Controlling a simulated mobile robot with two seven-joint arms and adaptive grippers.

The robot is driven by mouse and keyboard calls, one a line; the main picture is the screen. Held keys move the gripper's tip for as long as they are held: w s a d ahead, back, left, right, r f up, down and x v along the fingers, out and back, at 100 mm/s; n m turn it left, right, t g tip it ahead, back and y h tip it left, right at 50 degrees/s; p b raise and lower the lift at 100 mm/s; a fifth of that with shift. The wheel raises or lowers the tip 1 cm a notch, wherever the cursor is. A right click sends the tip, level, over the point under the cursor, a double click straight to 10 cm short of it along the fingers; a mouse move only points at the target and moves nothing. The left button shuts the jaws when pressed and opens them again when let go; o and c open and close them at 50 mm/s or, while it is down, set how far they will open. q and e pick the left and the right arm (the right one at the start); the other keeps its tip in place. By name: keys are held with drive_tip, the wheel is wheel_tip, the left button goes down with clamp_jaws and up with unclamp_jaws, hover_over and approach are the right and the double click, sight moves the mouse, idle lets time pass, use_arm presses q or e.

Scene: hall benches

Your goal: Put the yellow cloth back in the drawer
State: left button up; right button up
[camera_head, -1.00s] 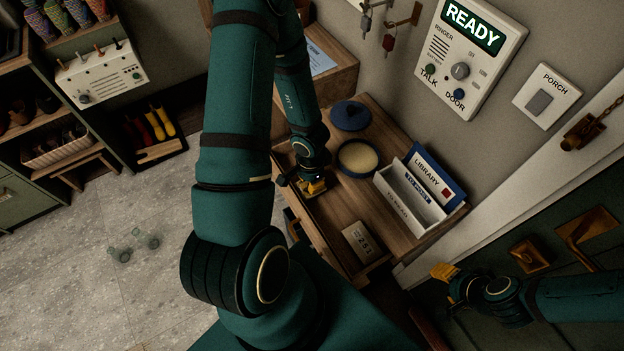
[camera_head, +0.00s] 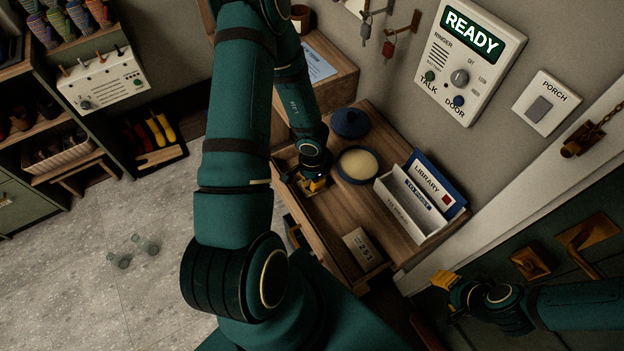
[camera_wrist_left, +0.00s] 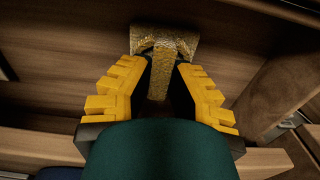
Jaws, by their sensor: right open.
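The yellow cloth (camera_wrist_left: 165,38) shows in the left wrist view as a mottled yellow-brown piece at the fingertips, with a narrow strip running between them. My left gripper (camera_head: 316,184) is over the left side of the wooden bench in the head view. In the left wrist view its yellow fingers (camera_wrist_left: 163,70) close in on the strip of cloth. Below it is a wooden drawer floor (camera_wrist_left: 60,60) with a front edge and a side wall. My arm hides part of the drawer. My right gripper (camera_head: 447,288) is open and empty at the lower right, away from the bench.
On the bench stand a blue-rimmed round dish (camera_head: 358,165), a dark blue lid (camera_head: 350,123), a white letter holder (camera_head: 405,205) and a number block (camera_head: 363,248). A wall intercom (camera_head: 468,60) hangs behind. A dark green door (camera_head: 590,245) is at the right.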

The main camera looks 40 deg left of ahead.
use_arm(q)
drive_tip(key=o, duration=0.3)
wheel_tip(320, 180, up, 12)
drive_tip(key=p, duration=0.9)
drive_tip(key=shift+p, duration=0.4)
drive_tip(key=d+n, duration=0.1)
drive_tip(key=d, duration=0.3)
drive_tip(key=d+t, duration=0.1)
drive_tip(key=d, duration=0.3)
drive_tip(key=w+d+n, duration=0.1)
drive_tip(key=d, duration=0.3)
drive_tip(key=shift+w+d+r+n+t+h, duration=0.1)
drive_tip(key=shift+r+n+t+h, duration=0.1)
drive_tip(key=shift+n+t+h, duration=0.15)
drive_tip(key=d+h, duration=0.1)
drive_tip(key=d, duration=0.2)
drive_tip(key=s+d+r+n+h, duration=0.1)
drive_tip(key=d, duration=0.3)
drive_tip(key=s+d+n+h, duration=0.1)
drive_tip(key=d, duration=0.2)
drive_tip(key=shift+d+r+t, duration=0.25)
drive_tip(key=shift+d+r, duration=0.1)
drive_tip(key=shift+s+d+r+n, duration=0.1)
drive_tip(key=shift+s+d+n, duration=0.05)
drive_tip(key=shift+d+n, duration=0.15)
